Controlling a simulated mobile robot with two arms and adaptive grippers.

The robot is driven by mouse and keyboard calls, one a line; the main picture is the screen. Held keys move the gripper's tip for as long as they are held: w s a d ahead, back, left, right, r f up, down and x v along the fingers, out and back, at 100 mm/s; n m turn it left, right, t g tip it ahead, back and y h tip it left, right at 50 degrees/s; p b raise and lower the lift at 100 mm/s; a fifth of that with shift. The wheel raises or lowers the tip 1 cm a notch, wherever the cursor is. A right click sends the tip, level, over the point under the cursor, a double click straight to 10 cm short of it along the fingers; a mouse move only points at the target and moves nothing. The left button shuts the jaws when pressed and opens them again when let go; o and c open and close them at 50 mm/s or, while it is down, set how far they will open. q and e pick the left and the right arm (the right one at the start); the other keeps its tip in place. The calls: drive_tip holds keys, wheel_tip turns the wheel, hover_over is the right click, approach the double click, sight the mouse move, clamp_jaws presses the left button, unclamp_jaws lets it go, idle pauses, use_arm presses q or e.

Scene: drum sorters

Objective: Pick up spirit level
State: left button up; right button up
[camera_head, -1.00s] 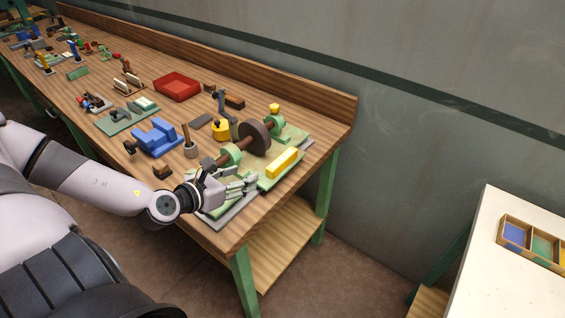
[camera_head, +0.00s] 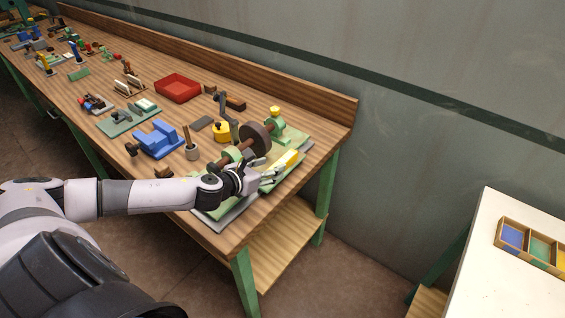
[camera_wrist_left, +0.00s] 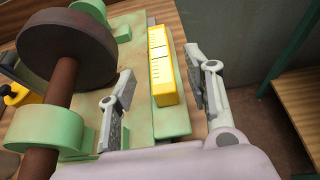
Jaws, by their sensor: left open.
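The spirit level is a yellow bar (camera_wrist_left: 162,70) with dark markings, lying on a green base in the left wrist view. In the head view the yellow bar (camera_head: 292,157) shows only in part, just beyond my left gripper (camera_head: 279,172). In the left wrist view my left gripper (camera_wrist_left: 164,98) is open, one finger to the left of the bar and one to the right. Both fingers look apart from the bar. I cannot tell how high the fingers are above the base. My right gripper is not in view.
A dark grinding wheel (camera_head: 255,139) on a brown shaft with green supports stands just left of the level. A blue block tool (camera_head: 156,139), a yellow round piece (camera_head: 221,131) and a red tray (camera_head: 178,88) lie farther left. The bench (camera_head: 215,240) ends close to the right.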

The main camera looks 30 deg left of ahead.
sight(282, 161)
use_arm(q)
drive_tip(key=p+x, duration=0.1)
drive_tip(key=x, duration=0.3)
drive_tip(key=shift+w+r+p, duration=0.1)
drive_tip(key=shift+w+p, duration=0.25)
drive_tip(key=shift+w, duration=0.1)
drive_tip(key=shift+w+f, duration=0.25)
drive_tip(key=shift+w, duration=0.15)
drive_tip(key=shift+c, duration=0.2)
clamp_jaws()
